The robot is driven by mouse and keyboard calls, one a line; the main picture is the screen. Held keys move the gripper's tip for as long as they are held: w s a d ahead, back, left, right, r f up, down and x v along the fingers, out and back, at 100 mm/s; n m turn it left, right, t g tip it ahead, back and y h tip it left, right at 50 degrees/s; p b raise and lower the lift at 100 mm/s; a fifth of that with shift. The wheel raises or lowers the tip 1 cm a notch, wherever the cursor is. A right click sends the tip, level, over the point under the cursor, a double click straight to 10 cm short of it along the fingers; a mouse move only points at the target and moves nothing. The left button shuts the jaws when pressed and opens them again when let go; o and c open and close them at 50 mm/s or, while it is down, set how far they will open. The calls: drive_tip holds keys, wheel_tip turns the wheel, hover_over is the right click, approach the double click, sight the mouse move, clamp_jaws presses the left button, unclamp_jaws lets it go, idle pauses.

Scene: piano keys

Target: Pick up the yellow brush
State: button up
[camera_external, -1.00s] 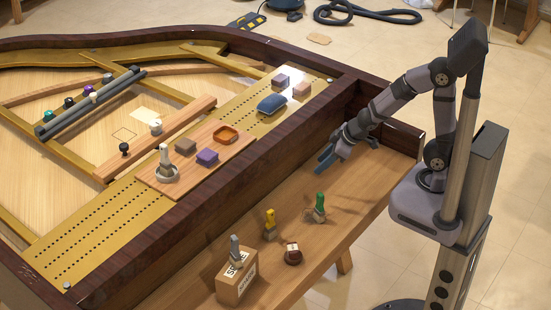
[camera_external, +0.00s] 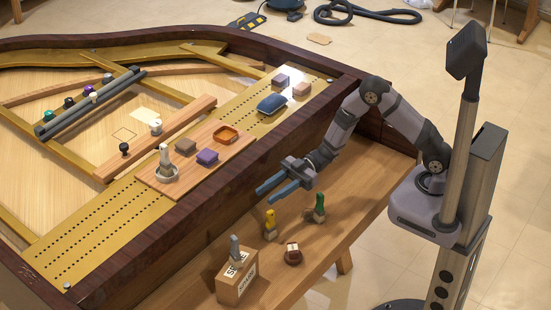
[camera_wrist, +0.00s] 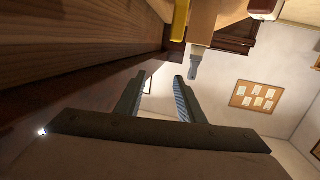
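The yellow brush (camera_external: 270,224) stands on the wooden shelf, between the green brush (camera_external: 319,207) and a small cardboard box (camera_external: 237,284). My gripper (camera_external: 268,196) is open and empty, its two blue-grey fingers apart just above and left of the yellow brush, not touching it. In the wrist view my gripper (camera_wrist: 160,78) also shows spread fingers with nothing between them. A yellow piece, likely the brush's handle (camera_wrist: 180,20), is cut off by the top edge there.
A grey brush (camera_external: 235,248) stands at the cardboard box. A round dark red-brown object (camera_external: 293,254) lies on the shelf near the yellow brush. The dark wooden piano rim (camera_external: 205,204) rises along the shelf's left side. The far right part of the shelf is clear.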

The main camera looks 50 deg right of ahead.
sight(267, 214)
drive_tip(key=shift+s+a+r+n+g+y, duration=0.15)
drive_tip(key=shift+s+r+n+g+y, duration=0.1)
drive_tip(key=shift+s+n+g+y, duration=0.25)
drive_tip(key=shift+f, duration=3.55)
drive_tip(key=shift+w+a+p, duration=0.15)
drive_tip(key=shift+a+p, duration=0.15)
drive_tip(key=shift+a, duration=1)
drive_tip(key=shift+w+a+p, duration=0.15)
drive_tip(key=shift+a+p, duration=0.15)
drive_tip(key=shift+a, duration=0.95)
clamp_jaws()
